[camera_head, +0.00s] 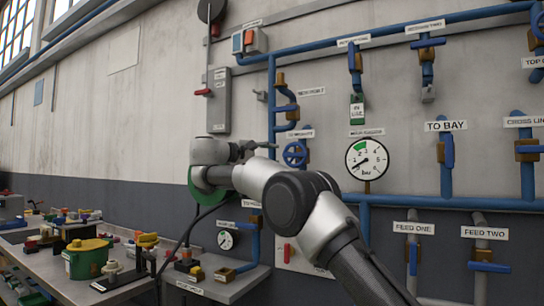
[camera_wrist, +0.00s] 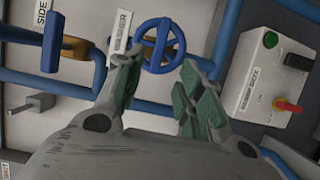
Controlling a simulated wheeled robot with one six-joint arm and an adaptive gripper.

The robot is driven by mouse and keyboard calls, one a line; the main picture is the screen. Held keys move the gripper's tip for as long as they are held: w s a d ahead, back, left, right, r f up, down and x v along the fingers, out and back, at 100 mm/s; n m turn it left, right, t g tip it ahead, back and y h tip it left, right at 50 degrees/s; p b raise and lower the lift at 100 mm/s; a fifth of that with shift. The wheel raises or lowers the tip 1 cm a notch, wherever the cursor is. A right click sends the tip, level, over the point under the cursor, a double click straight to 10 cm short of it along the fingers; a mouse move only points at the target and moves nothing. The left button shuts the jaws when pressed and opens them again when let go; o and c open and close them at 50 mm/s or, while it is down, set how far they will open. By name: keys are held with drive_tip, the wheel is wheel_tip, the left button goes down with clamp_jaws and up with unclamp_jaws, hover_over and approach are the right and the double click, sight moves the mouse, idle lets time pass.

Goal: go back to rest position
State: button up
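My gripper (camera_wrist: 162,63) is open, its two green-padded fingers spread apart with nothing between the pads. In the wrist view a blue handwheel (camera_wrist: 160,45) lies just beyond the fingertips; I cannot tell how small the gap is. The head view shows the handwheel (camera_head: 294,154) on the wall pipes, with my gripper (camera_head: 250,149) to its left. My arm reaches from the lower right, with the wrist in front of the wall. The fingers are small and partly unclear in the head view.
A box with a green button and red switch (camera_wrist: 270,85) is right of my gripper in the wrist view. A pressure gauge (camera_head: 367,158) and blue pipes (camera_head: 445,201) line the wall. A workbench (camera_head: 70,265) with several valve parts stands at the left.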

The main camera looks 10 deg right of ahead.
wheel_tip(320, 180, down, 15)
drive_tip(key=w+n+y, duration=0.3)
drive_tip(key=y, duration=0.1)
drive_tip(key=s+d+f+g+y, duration=0.3)
drive_tip(key=s+d+f, duration=0.1)
drive_tip(key=s+f, duration=0.25)
drive_tip(key=s+d+f+m+y, duration=0.2)
drive_tip(key=s+d, duration=0.5)
drive_tip(key=s, duration=0.8)
drive_tip(key=s+d+f+m+g+y, duration=0.1)
drive_tip(key=s+d+f+m+y, duration=0.2)
drive_tip(key=s+d, duration=0.4)
drive_tip(key=s+d+f+m+y, duration=0.3)
drive_tip(key=s+d, duration=0.4)
drive_tip(key=s, duration=1.8)
drive_tip(key=shift+d+f+m+g, duration=0.25)
drive_tip(key=shift+f+m+g, duration=0.15)
drive_tip(key=shift+f+m, duration=0.25)
